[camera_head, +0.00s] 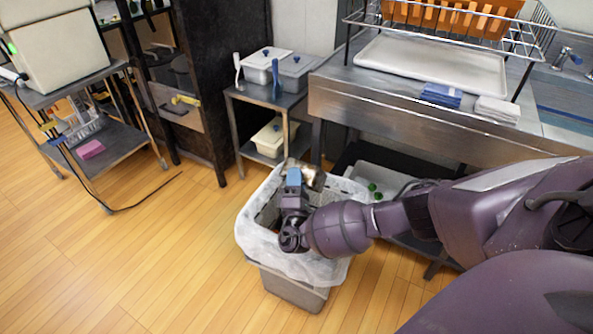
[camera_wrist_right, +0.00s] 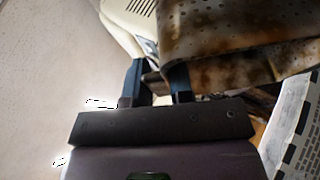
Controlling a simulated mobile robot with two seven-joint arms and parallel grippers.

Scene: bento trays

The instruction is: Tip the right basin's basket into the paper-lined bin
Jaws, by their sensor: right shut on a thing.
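A lined bin (camera_head: 290,287) stands on the floor, a grey tub with a white liner (camera_head: 262,245) folded over its rim. My right gripper (camera_head: 294,178) is above the bin's opening, shut on the basket (camera_head: 314,176). The basket is perforated metal with brown stains and looks tilted over the bin's far side. In the right wrist view, the basket (camera_wrist_right: 235,50) fills the upper right, and the gripper's fingers (camera_wrist_right: 156,84) close around a thin metal part of it. The basket's inside is mostly hidden. My left gripper is not in view. I cannot tell which basin is the right one.
A metal counter (camera_head: 345,93) with a white tray, blue and white cloths and a wire rack stands behind. A small stand (camera_head: 240,130) holds two lidded tubs.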

